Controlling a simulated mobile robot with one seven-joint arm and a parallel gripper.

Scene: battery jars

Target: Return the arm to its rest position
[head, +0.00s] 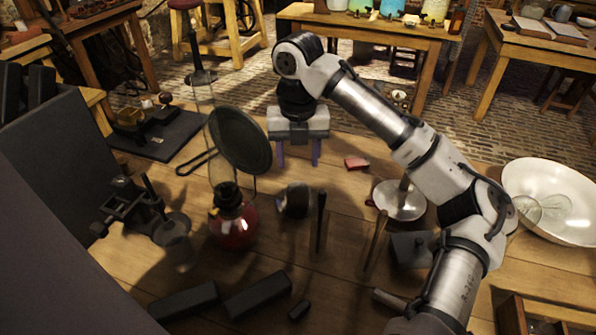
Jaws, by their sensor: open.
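My arm (375,110) reaches up from the lower right, bends near the top, and turns down at the wrist. My gripper (298,158) points downward near the far edge of the wooden table. Its two purple fingers are spread apart, with nothing visible between them. I cannot tell how high the fingertips are above the tabletop. Coloured jars (390,8) stand on a back table, cut off by the top of the picture.
An oil lamp with red liquid (233,228) and a dark round disc with a handle (240,140) stand left of my gripper. A small red block (356,163) lies to its right. A metal dish (399,203) and a white bowl (565,185) sit further right. Black blocks (258,295) lie in front.

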